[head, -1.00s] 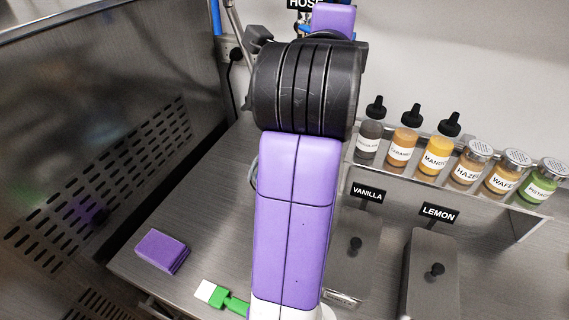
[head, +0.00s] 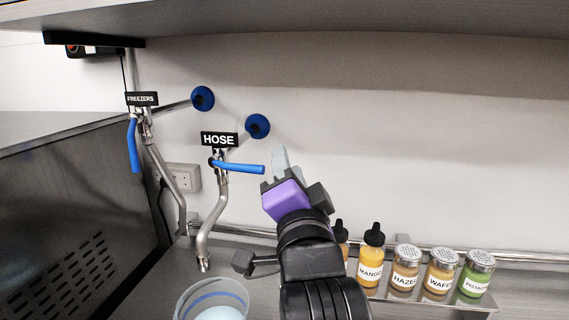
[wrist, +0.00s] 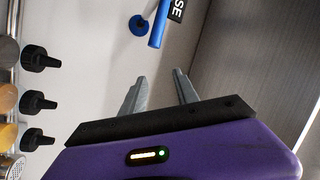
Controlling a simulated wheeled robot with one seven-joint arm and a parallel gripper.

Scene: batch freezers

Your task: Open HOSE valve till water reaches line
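The FREEZERS valve (head: 134,145), with its blue lever hanging down, is to the left. A rack of topping bottles and shakers (head: 406,270) stands on the right. A shelf (head: 330,15) overhangs the top. A dark metal machine side (head: 65,210) is at left.

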